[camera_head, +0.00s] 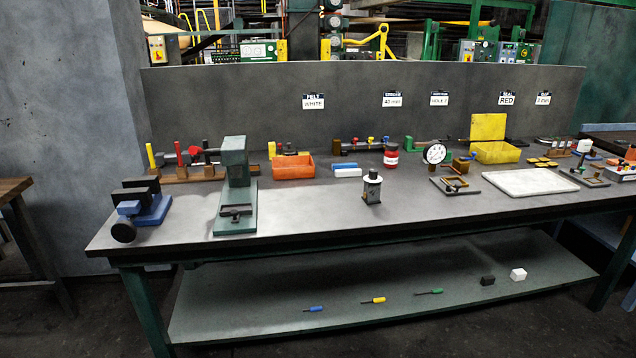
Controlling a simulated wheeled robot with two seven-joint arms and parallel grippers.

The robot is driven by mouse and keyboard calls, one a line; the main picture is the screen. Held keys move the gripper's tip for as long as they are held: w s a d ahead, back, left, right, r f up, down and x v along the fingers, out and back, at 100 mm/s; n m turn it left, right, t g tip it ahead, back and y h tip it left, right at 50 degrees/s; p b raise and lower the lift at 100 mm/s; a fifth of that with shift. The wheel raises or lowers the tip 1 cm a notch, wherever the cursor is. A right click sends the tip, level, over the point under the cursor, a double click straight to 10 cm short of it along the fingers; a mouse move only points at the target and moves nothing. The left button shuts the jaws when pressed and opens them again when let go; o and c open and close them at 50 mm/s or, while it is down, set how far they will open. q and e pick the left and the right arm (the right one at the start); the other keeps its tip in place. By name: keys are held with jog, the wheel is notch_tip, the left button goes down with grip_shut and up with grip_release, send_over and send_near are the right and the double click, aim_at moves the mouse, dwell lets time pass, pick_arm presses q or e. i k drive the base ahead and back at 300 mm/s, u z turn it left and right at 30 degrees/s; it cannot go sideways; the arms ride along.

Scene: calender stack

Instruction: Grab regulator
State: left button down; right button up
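I cannot tell for sure which thing is the regulator. A small dark grey block-shaped device with a pale round top (372,188) stands upright near the middle of the workbench (310,222). Further back to the right, a round white dial gauge (435,154) stands upright, with a small frame with brass-coloured parts (455,185) in front of it. Neither of my grippers shows in this view.
A green press (235,180) and a blue-black vise (145,205) stand at the left. Orange bin (291,167), red can (391,156), white slab (530,182) and yellow bin (496,153) are on the bench. The lower shelf (250,290) holds screwdrivers and blocks. The front middle bench is clear.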

aim_at(372, 188)
jog(key=u, duration=0.45)
jog(key=i, duration=0.9)
